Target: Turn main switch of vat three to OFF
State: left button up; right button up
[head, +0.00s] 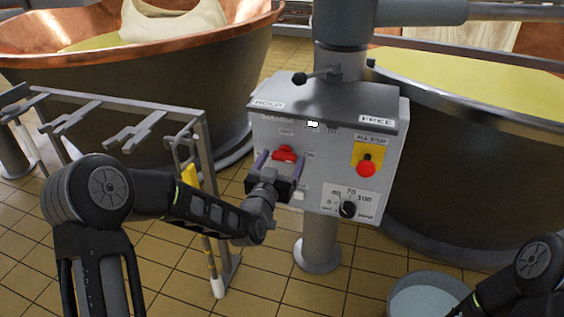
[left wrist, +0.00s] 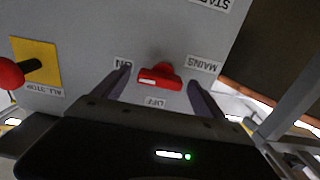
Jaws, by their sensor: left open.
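The red main switch (head: 285,153) is on the front of a grey control box (head: 327,185). In the left wrist view, which is upside down, the red switch (left wrist: 160,76) lies crosswise, its white mark at the ON side. The OFF label (left wrist: 155,102) is at the switch's top side in the head view. My left gripper (head: 281,162) is open in front of the box. Its fingers stand on either side of the switch, with gaps visible in the left wrist view (left wrist: 158,80). No vat number is readable. My right gripper is out of view.
A red stop button (head: 366,169) on a yellow plate and a black dial (head: 348,209) share the box. A lever (head: 315,76) stands above. A rack (head: 120,110) is at left, a bucket (head: 425,297) below right.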

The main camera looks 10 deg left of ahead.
pick_arm(q)
jog(key=shift+w, duration=0.1)
jog(key=c, duration=1.4)
